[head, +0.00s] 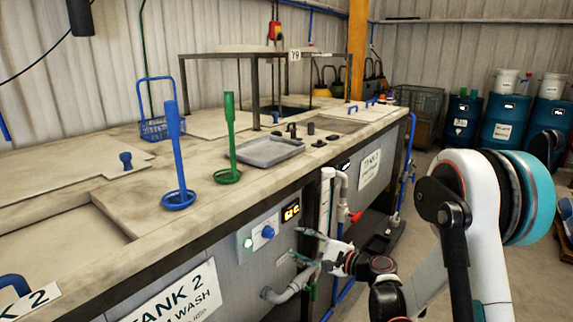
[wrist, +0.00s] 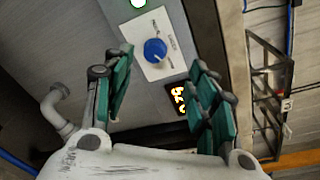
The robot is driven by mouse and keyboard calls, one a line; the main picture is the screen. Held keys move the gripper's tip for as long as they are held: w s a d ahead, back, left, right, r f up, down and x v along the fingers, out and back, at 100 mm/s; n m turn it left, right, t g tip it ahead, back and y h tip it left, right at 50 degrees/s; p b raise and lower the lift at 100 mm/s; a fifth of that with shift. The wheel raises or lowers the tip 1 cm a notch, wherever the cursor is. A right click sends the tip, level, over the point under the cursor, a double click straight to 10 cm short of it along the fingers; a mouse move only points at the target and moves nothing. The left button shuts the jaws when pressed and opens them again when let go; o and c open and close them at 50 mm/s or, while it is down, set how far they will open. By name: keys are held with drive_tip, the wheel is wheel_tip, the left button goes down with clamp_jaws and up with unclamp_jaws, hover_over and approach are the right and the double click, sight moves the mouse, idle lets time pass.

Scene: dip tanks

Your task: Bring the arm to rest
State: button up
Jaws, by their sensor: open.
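My gripper (head: 299,245) is open in front of the tank's front wall, in the lower middle of the head view. Its two green-padded fingers also show in the wrist view (wrist: 162,68), spread apart with nothing between them. Past the fingers in the wrist view is a blue knob (wrist: 155,51) on a white plate; the fingers look clear of it. In the head view this knob (head: 268,232) is left of the gripper. My white and teal arm stands at the right of the head view.
An orange-lit display (head: 291,212) and a green light (head: 248,243) sit near the knob. Pipes (head: 338,195) run down the tank front close to my gripper. A grey tray (head: 268,151) and blue and green dippers (head: 229,176) stand on top. Drums (head: 503,122) stand far right.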

drive_tip(key=s+r+n+g+h, duration=0.2)
drive_tip(key=s+r+n+h, duration=0.15)
drive_tip(key=s+r, duration=0.3)
drive_tip(key=s+d+r+n+h, duration=0.1)
drive_tip(key=s+d+n+h, duration=0.2)
drive_tip(key=s, duration=0.6)
drive_tip(key=s+d+r+n+g+h, duration=0.1)
drive_tip(key=s+d+n+h, duration=0.2)
drive_tip(key=s+d, duration=0.4)
drive_tip(key=s+d+r+n+h, duration=0.1)
drive_tip(key=s+d+n+h, duration=0.2)
drive_tip(key=s, duration=1)
drive_tip(key=shift+d+n, duration=0.9)
drive_tip(key=shift+n, duration=0.35)
drive_tip(key=shift+h, duration=0.25)
